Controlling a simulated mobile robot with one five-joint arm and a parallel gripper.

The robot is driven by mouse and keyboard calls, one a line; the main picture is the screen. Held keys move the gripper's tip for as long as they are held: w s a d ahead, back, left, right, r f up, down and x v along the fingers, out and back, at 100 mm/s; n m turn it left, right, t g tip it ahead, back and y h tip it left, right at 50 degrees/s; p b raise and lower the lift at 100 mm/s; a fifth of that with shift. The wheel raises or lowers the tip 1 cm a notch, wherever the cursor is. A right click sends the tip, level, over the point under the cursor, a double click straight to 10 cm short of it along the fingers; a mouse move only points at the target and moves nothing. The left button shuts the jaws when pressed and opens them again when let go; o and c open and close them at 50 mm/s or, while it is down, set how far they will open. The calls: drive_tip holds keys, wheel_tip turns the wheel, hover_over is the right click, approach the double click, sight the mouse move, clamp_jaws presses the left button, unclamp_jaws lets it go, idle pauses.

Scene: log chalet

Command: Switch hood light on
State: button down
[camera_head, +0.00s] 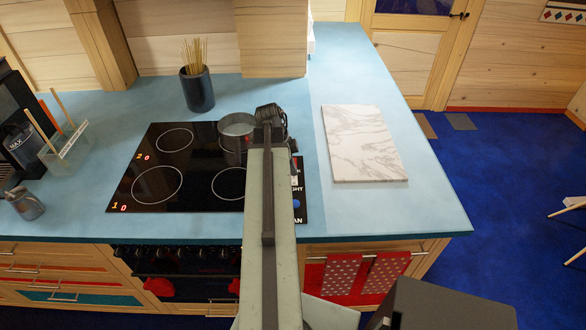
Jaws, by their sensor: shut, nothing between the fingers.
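A black control panel (300,214) lies along the right edge of the cooktop, partly hidden behind my arm. Its cut-off lettering reads like the ends of "LIGHT" and "FAN". A blue round button (296,203) shows between these two labels. Any other control for the light is hidden by my arm. My gripper (270,110) is dark, small in view and shut with nothing in it. It is over the back right part of the cooktop, beyond the panel, and beside a metal pot. I cannot tell its height. The hood light itself is not visible.
The metal pot (236,124) stands on the black cooktop (190,158). A marble board (362,143) lies on the blue counter (425,190) to the right. A dark pot of spaghetti (197,90) stands behind. A wooden hood column (270,40) rises at the back.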

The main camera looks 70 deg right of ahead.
drive_tip(key=p+v, duration=0.9)
drive_tip(key=v, duration=0.1)
drive_tip(key=shift+r, duration=0.4)
drive_tip(key=shift+s+a, duration=0.1)
drive_tip(key=w+a+f+n+t+b, duration=0.1)
drive_tip(key=w+a+f+n+b, duration=0.2)
drive_tip(key=w+a+n, duration=0.6)
drive_tip(key=w+a+f+n+t+b, duration=0.1)
drive_tip(key=w+a+f+n+b, duration=0.3)
drive_tip(key=w+a, duration=0.95)
drive_tip(key=w+a+f+n+b, duration=0.1)
drive_tip(key=w+a+n, duration=0.2)
drive_tip(key=a+n, duration=0.3)
drive_tip(key=w+a+f+n+y, duration=0.1)
drive_tip(key=w+a+n, duration=0.3)
drive_tip(key=a, duration=1.1)
drive_tip(key=w+a+f+n+b, duration=0.1)
drive_tip(key=w+a+n, duration=0.2)
drive_tip(key=a+n, duration=0.5)
drive_tip(key=a, duration=0.3)
drive_tip(key=shift+w+f+n+t+y+b, duration=0.2)
drive_tip(key=shift+f+n+t+y+b, duration=0.1)
drive_tip(key=shift+t+y, duration=0.1)
